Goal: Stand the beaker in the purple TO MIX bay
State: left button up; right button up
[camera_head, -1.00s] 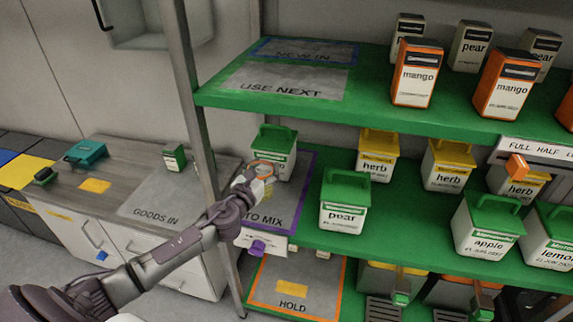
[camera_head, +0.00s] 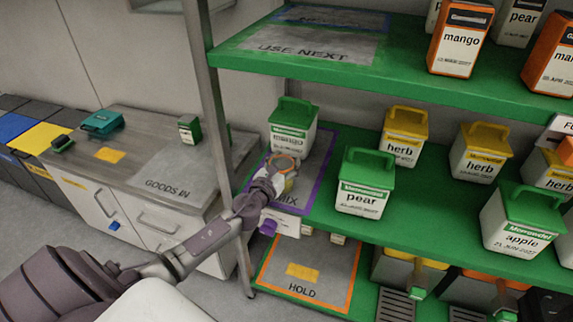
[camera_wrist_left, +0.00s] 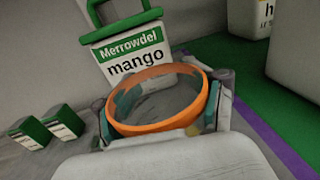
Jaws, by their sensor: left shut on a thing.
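The beaker (camera_head: 284,163) has an orange rim and clear-looking walls. My left gripper (camera_head: 277,177) is shut on it, over the TO MIX bay. In the left wrist view the beaker (camera_wrist_left: 157,127) looks roughly upright between the fingers (camera_wrist_left: 165,112). I cannot tell whether its base touches the shelf. The TO MIX bay (camera_head: 313,172) is a grey mat with a purple border at the left end of the middle green shelf. My arm and gripper hide part of it and its lettering. My right gripper is not in view.
A green-lidded mango caddy (camera_wrist_left: 133,57) stands just behind the beaker; it also shows in the head view (camera_head: 292,138). A green-lidded pear caddy (camera_head: 362,198) stands right of the bay. The shelf post (camera_head: 219,130) is close on the left. The USE NEXT shelf (camera_head: 400,77) is above.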

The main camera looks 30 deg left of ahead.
pick_arm(q)
jog(key=shift+r, duration=0.1)
jog(key=shift+f, duration=0.2)
jog(key=o, duration=1.3)
jog(key=shift+r, duration=0.15)
jog(key=shift+s, duration=0.15)
jog(key=s, duration=0.7)
jog(key=s+d, duration=0.1)
jog(key=s, duration=0.2)
jog(key=shift+s+d+b, duration=0.1)
jog(key=shift+s+b, duration=0.2)
jog(key=shift+s, duration=0.1)
jog(key=shift+s+r, duration=0.1)
jog(key=shift+s, duration=0.3)
